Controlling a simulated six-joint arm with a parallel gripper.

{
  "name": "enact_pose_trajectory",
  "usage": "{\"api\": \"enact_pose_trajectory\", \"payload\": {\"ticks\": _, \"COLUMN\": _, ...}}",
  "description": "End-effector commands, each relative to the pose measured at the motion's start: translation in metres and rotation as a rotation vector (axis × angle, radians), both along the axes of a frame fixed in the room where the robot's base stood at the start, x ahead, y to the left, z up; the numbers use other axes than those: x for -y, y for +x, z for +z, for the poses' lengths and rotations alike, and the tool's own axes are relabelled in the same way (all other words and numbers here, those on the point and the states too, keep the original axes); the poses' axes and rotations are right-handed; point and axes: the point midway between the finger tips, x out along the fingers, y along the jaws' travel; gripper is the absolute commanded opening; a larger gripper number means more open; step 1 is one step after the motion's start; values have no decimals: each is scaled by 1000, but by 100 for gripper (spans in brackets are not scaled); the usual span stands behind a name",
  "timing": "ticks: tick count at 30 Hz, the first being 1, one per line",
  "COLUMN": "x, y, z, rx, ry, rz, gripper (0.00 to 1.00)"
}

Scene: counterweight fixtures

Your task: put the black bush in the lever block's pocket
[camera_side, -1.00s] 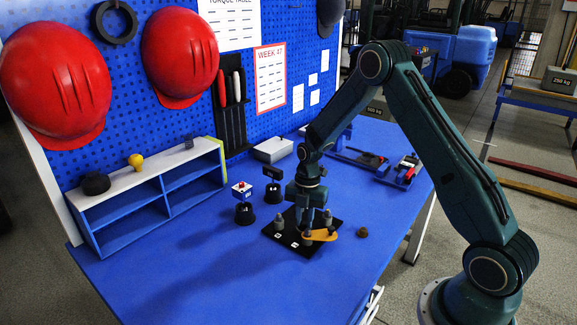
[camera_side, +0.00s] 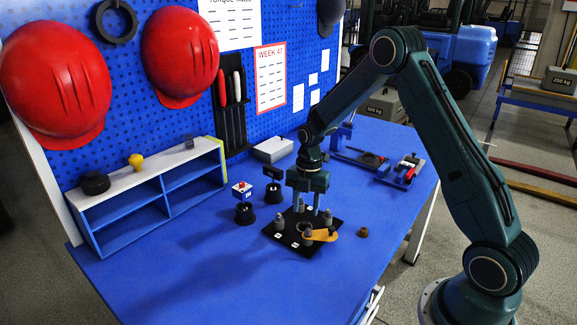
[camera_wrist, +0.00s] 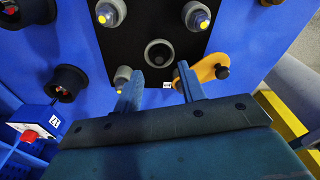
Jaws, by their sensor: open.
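The lever block is a black plate (camera_side: 291,240) with several grey posts and an orange lever (camera_side: 321,236), which also shows in the wrist view (camera_wrist: 206,67). Between the posts is a round grey-rimmed pocket (camera_wrist: 147,54). A dark ring shows inside its rim around a paler centre; it looks like the black bush, but I cannot be certain. My gripper (camera_side: 307,208) is above the plate, clear of the posts. In the wrist view its two fingers (camera_wrist: 160,92) are apart with nothing between them, just short of the pocket.
Two small devices on black round bases stand left of the plate, one with a red knob (camera_side: 241,188), the other dark (camera_side: 273,174). A small brown round part (camera_side: 362,232) lies right of the plate. A shelf (camera_side: 150,180) and white box (camera_side: 272,150) stand behind. The front table is clear.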

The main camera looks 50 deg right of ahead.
Motion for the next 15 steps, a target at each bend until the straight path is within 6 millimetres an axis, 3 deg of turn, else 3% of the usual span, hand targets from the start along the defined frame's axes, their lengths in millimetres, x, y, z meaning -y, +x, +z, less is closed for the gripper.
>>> {"api": "enact_pose_trajectory", "payload": {"ticks": 6, "x": 5, "y": 2, "z": 40, "rx": 5, "ry": -2, "rz": 0, "gripper": 40}}
{"api": "enact_pose_trajectory", "payload": {"ticks": 15, "x": 8, "y": 3, "z": 72, "rx": 3, "ry": 0, "rz": 2, "gripper": 40}}
